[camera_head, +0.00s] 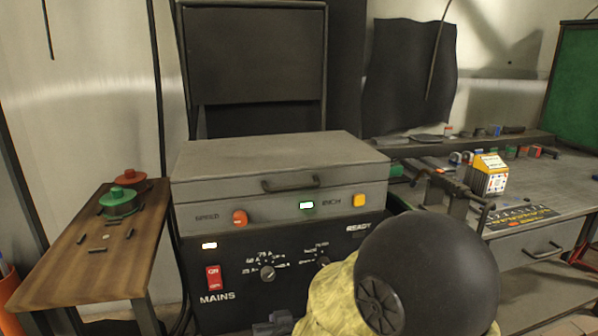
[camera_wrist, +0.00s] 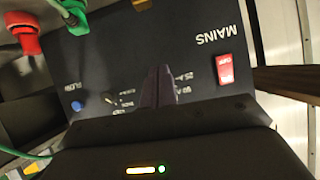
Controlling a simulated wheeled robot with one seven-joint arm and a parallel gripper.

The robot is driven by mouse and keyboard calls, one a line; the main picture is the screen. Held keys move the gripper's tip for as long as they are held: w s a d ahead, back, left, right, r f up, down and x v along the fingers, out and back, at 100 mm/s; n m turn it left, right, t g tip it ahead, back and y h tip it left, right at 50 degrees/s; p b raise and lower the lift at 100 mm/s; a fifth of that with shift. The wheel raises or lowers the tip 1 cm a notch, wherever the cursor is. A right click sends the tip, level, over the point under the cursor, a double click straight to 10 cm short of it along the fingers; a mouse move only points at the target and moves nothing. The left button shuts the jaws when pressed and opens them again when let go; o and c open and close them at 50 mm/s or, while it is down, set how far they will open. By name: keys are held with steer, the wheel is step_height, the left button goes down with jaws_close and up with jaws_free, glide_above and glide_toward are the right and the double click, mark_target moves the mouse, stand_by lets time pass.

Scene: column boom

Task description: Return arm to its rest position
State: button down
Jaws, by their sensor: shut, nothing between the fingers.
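My gripper (camera_wrist: 160,72) shows in the wrist view with its two dark fingers together, shut and empty. The fingers point towards the black front panel (camera_wrist: 195,18) of the machine, which appears upside down there. I cannot tell the gap to the panel. The red mains switch (camera_wrist: 226,68) is to the right of the fingers, and a small dial (camera_wrist: 113,101) and a blue knob (camera_wrist: 78,105) are to the left. In the head view my arm's black joint and yellow sleeve cover the panel's lower right. My gripper cannot be made out clearly there.
The grey machine (camera_head: 270,160) has a handled lid. A red plug (camera_wrist: 27,38) and a green plug (camera_wrist: 76,16) with cables are near the gripper's left. A wooden side table (camera_head: 75,262) stands left; a cluttered workbench (camera_head: 550,190) stands right.

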steer(key=s+d+f+m+g+h, duration=0.1)
steer(key=s+d+f+g+h, duration=0.1)
steer(key=s+d+g, duration=0.6)
steer(key=s+d+f+m+g+h, duration=0.1)
steer(key=s+d, duration=0.4)
steer(key=d, duration=0.8)
step_height(320, 180, up, 33)
steer(key=p, duration=3.3)
steer(key=shift+a, duration=0.45)
steer(key=shift+f, duration=0.1)
